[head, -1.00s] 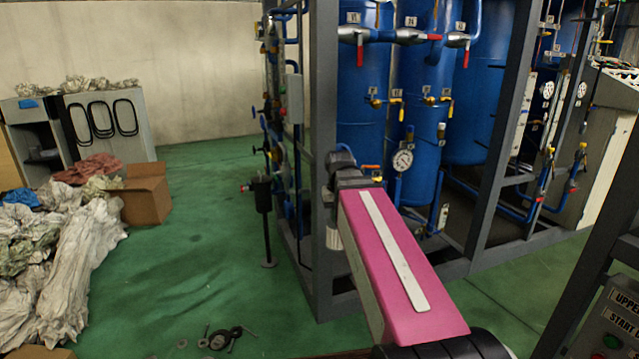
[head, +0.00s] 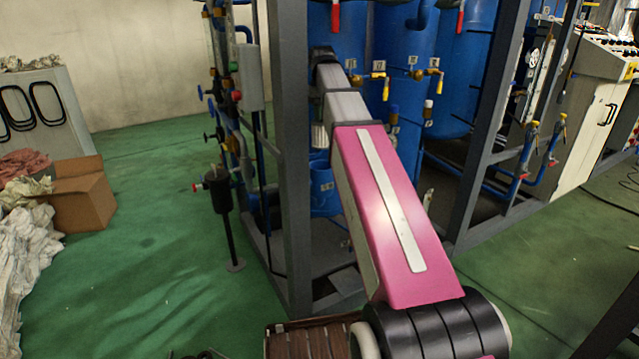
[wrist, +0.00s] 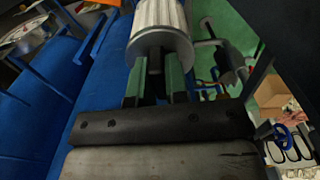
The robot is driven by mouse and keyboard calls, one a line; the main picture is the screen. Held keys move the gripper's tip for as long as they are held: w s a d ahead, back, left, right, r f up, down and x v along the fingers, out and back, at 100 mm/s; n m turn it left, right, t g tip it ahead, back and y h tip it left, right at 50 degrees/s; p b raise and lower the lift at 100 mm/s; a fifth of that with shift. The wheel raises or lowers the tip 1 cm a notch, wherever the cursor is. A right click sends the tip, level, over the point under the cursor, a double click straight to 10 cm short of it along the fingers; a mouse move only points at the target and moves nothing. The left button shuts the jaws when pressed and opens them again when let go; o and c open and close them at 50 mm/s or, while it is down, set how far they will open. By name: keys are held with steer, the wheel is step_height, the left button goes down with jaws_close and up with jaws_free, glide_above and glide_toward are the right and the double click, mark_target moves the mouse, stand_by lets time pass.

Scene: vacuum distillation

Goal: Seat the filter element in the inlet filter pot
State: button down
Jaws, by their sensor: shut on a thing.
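The filter element is a pale pleated cylinder with a grey end cap. It shows in the wrist view (wrist: 158,32) and, partly hidden by my arm, in the head view (head: 319,136). My gripper (wrist: 156,75) is shut on it at its capped end. In the head view my arm hides the gripper. A dark cylindrical pot (head: 221,190) with a red-tipped fitting stands on a thin post left of the frame; it also shows in the wrist view (wrist: 228,62). I cannot tell surely that it is the inlet filter pot. The filter element is apart from it.
A grey steel frame post (head: 290,150) stands between the dark pot and my arm. Blue tanks (head: 400,90) with valves fill the rack behind. A cardboard box (head: 80,195) and pale rags (head: 25,250) lie at the left. Green floor is clear between box and pot.

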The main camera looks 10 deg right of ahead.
mark_target(321, 129)
step_height(321, 129, down, 18)
steer(key=shift+r, duration=0.2)
stand_by(0.4)
steer(key=c, duration=1.1)
jaws_free()
step_height(321, 129, up, 12)
steer(key=shift+r, duration=0.1)
